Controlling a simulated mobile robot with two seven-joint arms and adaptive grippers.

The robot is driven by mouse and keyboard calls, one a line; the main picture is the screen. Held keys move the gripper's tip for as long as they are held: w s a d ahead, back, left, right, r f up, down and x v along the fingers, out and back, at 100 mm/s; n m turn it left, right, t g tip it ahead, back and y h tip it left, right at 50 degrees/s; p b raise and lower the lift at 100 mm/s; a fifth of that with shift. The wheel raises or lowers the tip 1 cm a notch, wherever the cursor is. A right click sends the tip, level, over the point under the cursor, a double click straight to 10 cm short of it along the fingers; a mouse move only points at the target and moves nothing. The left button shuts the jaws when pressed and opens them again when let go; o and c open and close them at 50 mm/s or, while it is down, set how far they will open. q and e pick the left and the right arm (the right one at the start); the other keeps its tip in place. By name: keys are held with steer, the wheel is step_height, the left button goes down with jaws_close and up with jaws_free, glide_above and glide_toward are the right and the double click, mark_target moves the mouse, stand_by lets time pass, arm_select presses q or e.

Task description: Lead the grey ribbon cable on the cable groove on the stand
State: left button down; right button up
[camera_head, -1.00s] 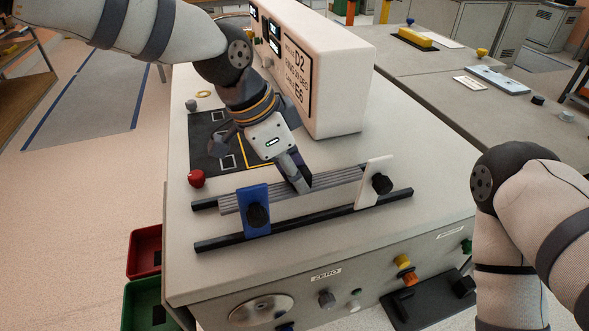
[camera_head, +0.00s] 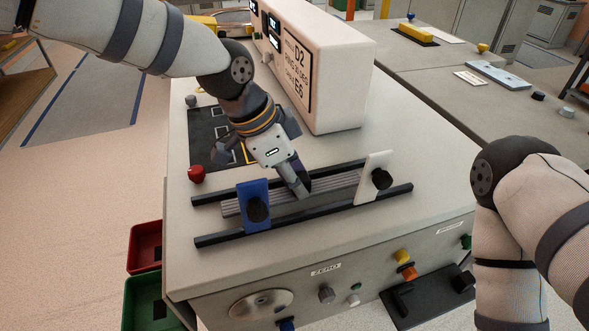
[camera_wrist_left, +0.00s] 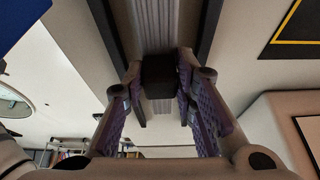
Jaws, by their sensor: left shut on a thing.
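The grey ribbon cable shows as a long ribbed grey strip (camera_head: 335,187) running between a blue end piece (camera_head: 253,205) and a white end piece (camera_head: 374,178). It lies low between two black rails (camera_head: 310,213). My left gripper (camera_head: 303,190) points down at the middle of the strip. In the left wrist view its fingertips (camera_wrist_left: 160,72) close on both sides of a dark block on the strip (camera_wrist_left: 157,20). I cannot tell the cable groove apart from the strip. My right gripper is out of view; only my right arm shows.
A white display box (camera_head: 322,75) stands behind the rails. A red knob (camera_head: 196,173) sits at the left. Several knobs line the front panel. Red (camera_head: 146,247) and green (camera_head: 150,298) bins stand lower left. The worktop right of the white end piece is clear.

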arm_select(q)
steer(key=shift+f, duration=0.3)
steer(key=shift+f, duration=0.35)
stand_by(0.4)
steer(key=c, duration=1.2)
jaws_free()
steer(key=v, duration=1.2)
